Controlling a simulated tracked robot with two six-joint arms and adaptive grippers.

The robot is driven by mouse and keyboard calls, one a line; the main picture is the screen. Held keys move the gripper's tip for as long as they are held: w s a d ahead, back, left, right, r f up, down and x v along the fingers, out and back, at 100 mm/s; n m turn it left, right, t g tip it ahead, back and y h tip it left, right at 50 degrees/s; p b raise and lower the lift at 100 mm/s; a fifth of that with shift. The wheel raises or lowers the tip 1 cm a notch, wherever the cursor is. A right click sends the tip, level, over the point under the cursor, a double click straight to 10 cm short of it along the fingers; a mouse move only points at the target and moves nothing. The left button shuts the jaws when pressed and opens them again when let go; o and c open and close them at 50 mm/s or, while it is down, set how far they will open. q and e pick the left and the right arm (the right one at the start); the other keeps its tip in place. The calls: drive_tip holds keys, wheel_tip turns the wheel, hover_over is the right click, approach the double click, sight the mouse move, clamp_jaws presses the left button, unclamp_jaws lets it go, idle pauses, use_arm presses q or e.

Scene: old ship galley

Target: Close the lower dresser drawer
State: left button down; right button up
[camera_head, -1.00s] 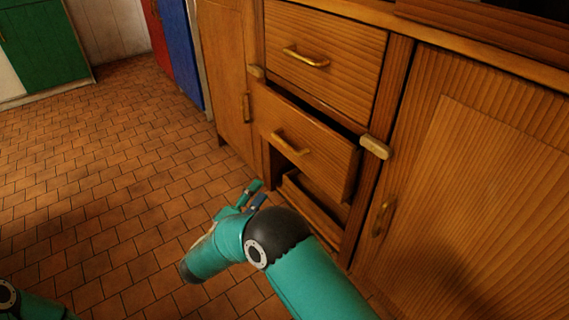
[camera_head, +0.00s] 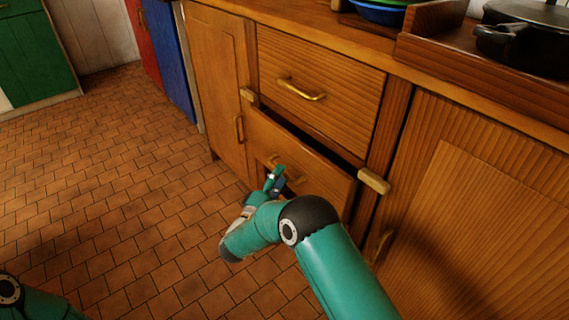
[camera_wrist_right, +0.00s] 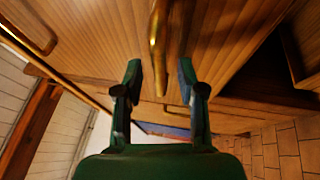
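The lower dresser drawer (camera_head: 325,182) is wooden and stands partly pulled out, with a dark gap above its front. Its brass handle (camera_head: 293,178) is partly hidden behind my right gripper (camera_head: 275,179) in the head view. In the right wrist view my right gripper (camera_wrist_right: 160,78) has its two fingers apart. The brass handle (camera_wrist_right: 157,42) shows ahead, lined up with the space between them. I cannot tell whether the fingers touch the drawer. My left gripper is out of view; only part of my left arm shows at the bottom left.
The upper drawer (camera_head: 318,85) is shut above. A wooden latch block (camera_head: 373,181) sits on the frame right of the lower drawer. Cupboard doors flank the drawers. A black pot (camera_head: 525,38) stands on the top. The tiled floor (camera_head: 130,200) is clear.

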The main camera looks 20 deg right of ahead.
drive_tip(key=shift+w+d+r, duration=0.1)
drive_tip(key=shift+w+d, duration=0.35)
drive_tip(key=shift+w, duration=0.15)
drive_tip(key=shift+d, duration=0.15)
clamp_jaws()
